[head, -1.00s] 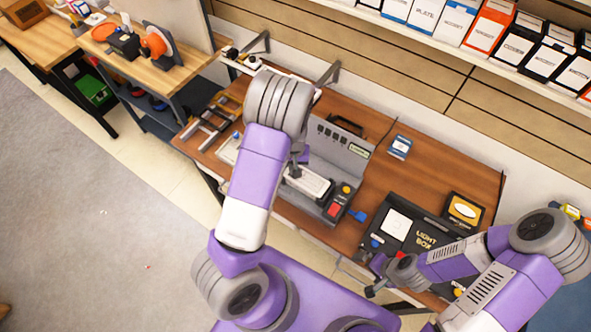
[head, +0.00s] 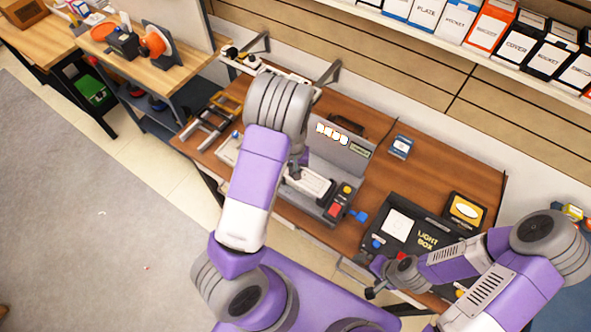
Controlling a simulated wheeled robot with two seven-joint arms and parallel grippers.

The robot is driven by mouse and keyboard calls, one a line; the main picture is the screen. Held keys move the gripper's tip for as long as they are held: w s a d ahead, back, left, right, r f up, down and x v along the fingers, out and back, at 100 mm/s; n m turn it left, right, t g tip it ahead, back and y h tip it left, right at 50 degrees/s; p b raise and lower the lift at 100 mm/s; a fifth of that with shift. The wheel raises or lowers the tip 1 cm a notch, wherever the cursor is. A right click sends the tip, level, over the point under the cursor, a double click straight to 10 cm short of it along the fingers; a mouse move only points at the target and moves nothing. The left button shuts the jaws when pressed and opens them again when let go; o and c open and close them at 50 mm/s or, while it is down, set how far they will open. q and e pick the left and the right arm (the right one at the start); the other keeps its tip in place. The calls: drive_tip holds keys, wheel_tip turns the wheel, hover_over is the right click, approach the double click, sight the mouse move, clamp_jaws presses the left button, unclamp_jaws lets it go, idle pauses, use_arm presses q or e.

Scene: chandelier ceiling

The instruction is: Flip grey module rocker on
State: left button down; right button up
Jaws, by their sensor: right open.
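The grey module (head: 343,157) stands on the wooden bench, with an upright back panel and a low base. A row of small windows (head: 332,133) on the panel glows white and orange. The base carries a pale strip (head: 312,183), a red block (head: 335,210) and a yellow knob (head: 347,190). I cannot pick out the rocker with certainty. My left gripper (head: 294,174) points down at the pale strip's left end; my arm hides part of the module, and contact and jaw gap are unclear. My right gripper (head: 373,279) is open and empty by the bench's front edge.
A black light box (head: 427,240) lies on the bench right of the module, near my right gripper. A metal frame (head: 207,124) sits at the left end.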

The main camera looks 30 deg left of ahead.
use_arm(q)
drive_tip(key=shift+f, duration=0.15)
drive_tip(key=shift+r, duration=0.2)
drive_tip(key=shift+r+p, duration=0.6)
drive_tip(key=shift+p, duration=0.1)
wheel_tip(320, 180, up, 6)
drive_tip(key=p, duration=0.4)
drive_tip(key=shift+f+p, duration=0.2)
drive_tip(key=shift+p, duration=0.15)
drive_tip(key=shift+f, duration=0.1)
